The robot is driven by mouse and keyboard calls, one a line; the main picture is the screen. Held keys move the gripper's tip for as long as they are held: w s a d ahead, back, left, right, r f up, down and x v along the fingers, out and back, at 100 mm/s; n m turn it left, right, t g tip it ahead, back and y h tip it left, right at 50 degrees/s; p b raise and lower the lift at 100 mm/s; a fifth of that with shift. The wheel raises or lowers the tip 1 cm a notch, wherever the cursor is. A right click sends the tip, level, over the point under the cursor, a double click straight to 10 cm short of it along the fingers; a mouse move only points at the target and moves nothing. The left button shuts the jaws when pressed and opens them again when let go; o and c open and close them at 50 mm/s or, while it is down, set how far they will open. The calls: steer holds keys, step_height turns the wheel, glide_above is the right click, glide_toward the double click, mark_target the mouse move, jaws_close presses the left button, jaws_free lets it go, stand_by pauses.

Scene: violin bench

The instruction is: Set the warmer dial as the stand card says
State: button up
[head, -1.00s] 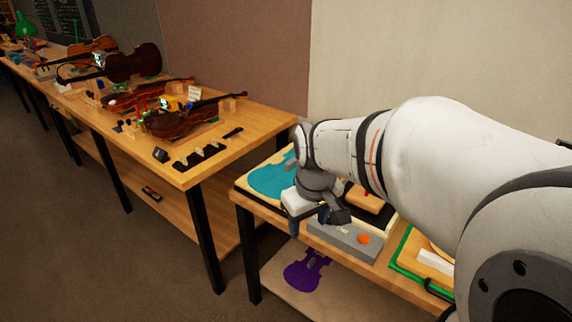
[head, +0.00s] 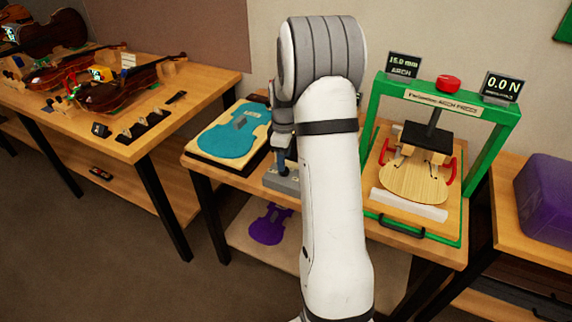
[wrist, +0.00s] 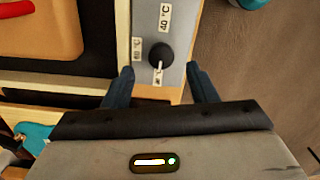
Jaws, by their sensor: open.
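The warmer dial (wrist: 161,54) is a round black knob with a white pointer, on the grey warmer panel (wrist: 149,16). The pointer points down toward my gripper, at a small label that is partly unreadable. A "40 °C" label is above the dial and another temperature label is left of it. My gripper (wrist: 160,70) is open, its fingertips just short of the dial, one to each side. In the head view my arm hides much of the grey warmer (head: 282,183). A small white card (head: 142,62) stands among the violins; its text is unreadable.
A teal violin-shaped piece (head: 230,138) lies left of the warmer. A green arch press (head: 376,100) stands at right, holding a violin plate (head: 415,183). A purple case (head: 548,195) is far right.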

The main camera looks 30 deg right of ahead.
steer(key=shift+f, duration=2.15)
steer(key=shift+c, duration=0.4)
steer(key=c, duration=0.9)
steer(key=shift+d+r, duration=0.15)
